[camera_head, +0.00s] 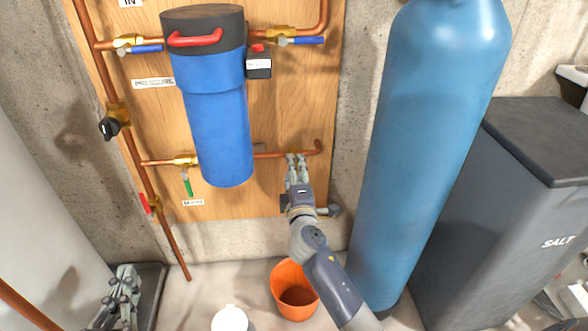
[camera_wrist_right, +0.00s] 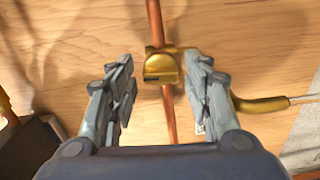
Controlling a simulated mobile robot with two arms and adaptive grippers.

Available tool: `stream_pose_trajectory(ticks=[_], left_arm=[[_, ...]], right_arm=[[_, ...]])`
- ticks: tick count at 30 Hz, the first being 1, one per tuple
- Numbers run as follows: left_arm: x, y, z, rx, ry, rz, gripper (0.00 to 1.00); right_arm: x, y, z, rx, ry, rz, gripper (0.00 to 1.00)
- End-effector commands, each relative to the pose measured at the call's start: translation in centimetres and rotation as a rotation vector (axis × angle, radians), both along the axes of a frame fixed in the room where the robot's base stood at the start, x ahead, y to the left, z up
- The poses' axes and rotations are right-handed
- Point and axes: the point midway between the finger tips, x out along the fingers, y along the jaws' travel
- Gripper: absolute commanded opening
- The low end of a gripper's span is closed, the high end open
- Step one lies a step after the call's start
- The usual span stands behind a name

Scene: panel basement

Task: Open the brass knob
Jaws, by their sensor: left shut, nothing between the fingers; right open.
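The brass knob (camera_wrist_right: 160,66) is a rounded gold piece on a brass valve across a copper pipe in the right wrist view. A curved brass spout (camera_wrist_right: 262,103) extends to its right. My right gripper (camera_wrist_right: 163,78) is open, with one finger on each side of the knob. The left finger is clearly apart from it; the right finger is close, and I cannot tell if it touches. In the head view my right gripper (camera_head: 297,160) is at the lower horizontal pipe and mostly hides the valve. My left gripper (camera_head: 125,280) is shut and empty at the lower left.
A blue filter housing (camera_head: 220,120) hangs left of my right gripper. A tall blue tank (camera_head: 425,150) stands close on the right, beside a dark salt bin (camera_head: 520,200). An orange bucket (camera_head: 288,277) is below. A green-handled valve (camera_head: 187,185) is left on the same pipe.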

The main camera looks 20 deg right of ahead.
Motion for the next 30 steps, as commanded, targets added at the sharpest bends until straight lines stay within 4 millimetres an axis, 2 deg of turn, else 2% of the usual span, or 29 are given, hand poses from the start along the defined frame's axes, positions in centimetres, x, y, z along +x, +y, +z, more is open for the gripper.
stream_pose_trajectory(ticks=[6,12,18,30], left_arm=[[0.0,0.0,0.0,0.0,-0.001,0.0,0.0],[0.0,0.0,0.0,0.0,-0.001,0.0,0.0],[0.0,0.0,0.0,0.0,-0.001,0.0,0.0],[0.0,0.0,0.0,0.0,-0.001,0.0,0.0]], right_arm=[[-3.3,1.3,-0.4,0.007,0.006,0.006,0.5],[-5.6,1.9,-0.2,0.005,0.002,0.004,0.5],[-6.4,2.1,0.0,0.003,0.0,0.003,0.5],[-6.4,2.0,0.1,0.002,-0.002,0.002,0.5]])
